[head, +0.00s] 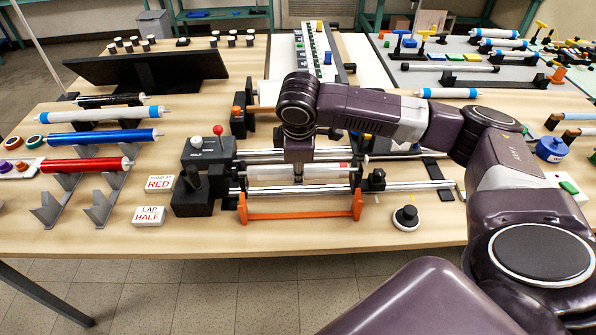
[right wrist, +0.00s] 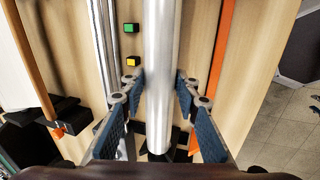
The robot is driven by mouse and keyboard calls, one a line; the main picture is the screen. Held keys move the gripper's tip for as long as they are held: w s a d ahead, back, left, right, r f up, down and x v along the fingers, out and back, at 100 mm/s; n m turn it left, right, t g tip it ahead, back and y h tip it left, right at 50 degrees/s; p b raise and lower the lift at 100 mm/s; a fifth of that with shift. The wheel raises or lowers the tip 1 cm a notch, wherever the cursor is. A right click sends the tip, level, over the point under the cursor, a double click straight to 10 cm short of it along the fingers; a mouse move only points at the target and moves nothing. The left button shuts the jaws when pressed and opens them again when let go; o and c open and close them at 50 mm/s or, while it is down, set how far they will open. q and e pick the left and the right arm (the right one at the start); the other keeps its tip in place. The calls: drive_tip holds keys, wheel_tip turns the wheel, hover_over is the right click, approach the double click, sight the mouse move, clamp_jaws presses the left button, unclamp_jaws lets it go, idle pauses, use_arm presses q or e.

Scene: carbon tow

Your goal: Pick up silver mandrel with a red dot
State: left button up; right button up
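A silver mandrel (head: 270,173) lies level in the machine at the middle of the table, above an orange bar. A small red mark shows near its right end in the head view. My right gripper (head: 299,172) points down over its middle. In the right wrist view the mandrel (right wrist: 161,40) runs between the two blue-padded fingers of the gripper (right wrist: 160,82), which are open with a gap on each side. No red dot shows there. My left gripper is in neither view.
Silver rails (head: 410,186) and the orange bar (head: 300,215) run alongside the mandrel. A lever with a red knob (head: 218,130) stands to the left. Blue (head: 100,137) and red (head: 85,164) rolls rest on stands at the far left. The table front right of the signs is mostly clear.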

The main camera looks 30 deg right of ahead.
drive_tip(key=c, duration=0.5)
clamp_jaws()
drive_tip(key=shift+r, duration=0.15)
